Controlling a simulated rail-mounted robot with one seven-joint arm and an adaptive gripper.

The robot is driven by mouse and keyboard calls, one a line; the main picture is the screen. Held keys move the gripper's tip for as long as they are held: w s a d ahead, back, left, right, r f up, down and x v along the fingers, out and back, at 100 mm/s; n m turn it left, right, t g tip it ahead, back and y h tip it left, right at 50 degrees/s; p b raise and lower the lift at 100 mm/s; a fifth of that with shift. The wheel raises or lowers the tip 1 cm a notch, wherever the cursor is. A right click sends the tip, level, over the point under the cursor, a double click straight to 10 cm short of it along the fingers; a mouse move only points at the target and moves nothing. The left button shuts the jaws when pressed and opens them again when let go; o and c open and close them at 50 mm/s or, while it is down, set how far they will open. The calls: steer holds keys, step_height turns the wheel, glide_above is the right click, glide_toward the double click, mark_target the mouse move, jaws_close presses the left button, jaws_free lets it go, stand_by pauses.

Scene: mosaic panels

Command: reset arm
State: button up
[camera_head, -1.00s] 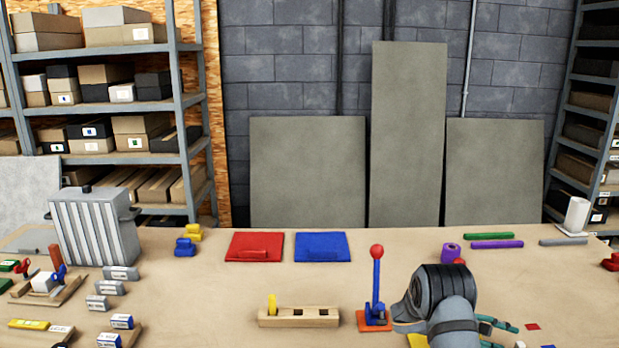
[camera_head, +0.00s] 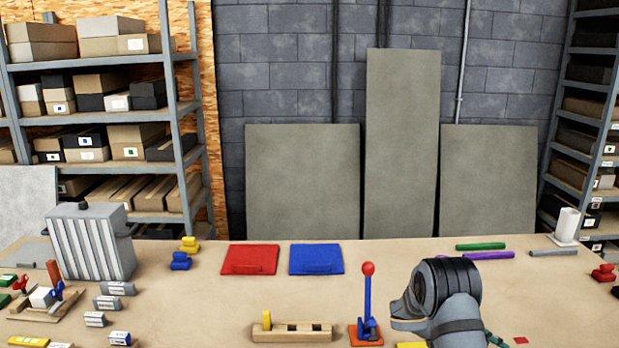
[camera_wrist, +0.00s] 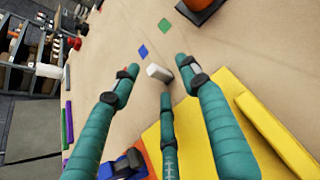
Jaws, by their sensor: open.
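My gripper (camera_wrist: 158,82) has three teal fingers with dark joints. They are spread apart in the wrist view, with nothing held between them. They are over the tan table and a yellow panel (camera_wrist: 215,98). A small white block (camera_wrist: 159,72) shows between the fingertips; I cannot tell the gap to it. In the head view my dark wrist and grey arm are at the lower right, and they hide most of the gripper.
The lever with a red knob (camera_head: 368,269) stands left of my arm. Small blue (camera_wrist: 143,51) and green (camera_wrist: 166,26) tiles lie near the fingers.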

steer(key=shift+s+d+r+m+g+p, duration=0.15)
steer(key=shift+s+d+m+g+p, duration=0.1)
steer(key=shift+s+d, duration=0.35)
steer(key=shift+s+d+r+m+g+p, duration=0.1)
steer(key=shift+s+d+m+g+p, duration=0.15)
steer(key=shift+s, duration=0.5)
steer(key=shift+r, duration=0.1)
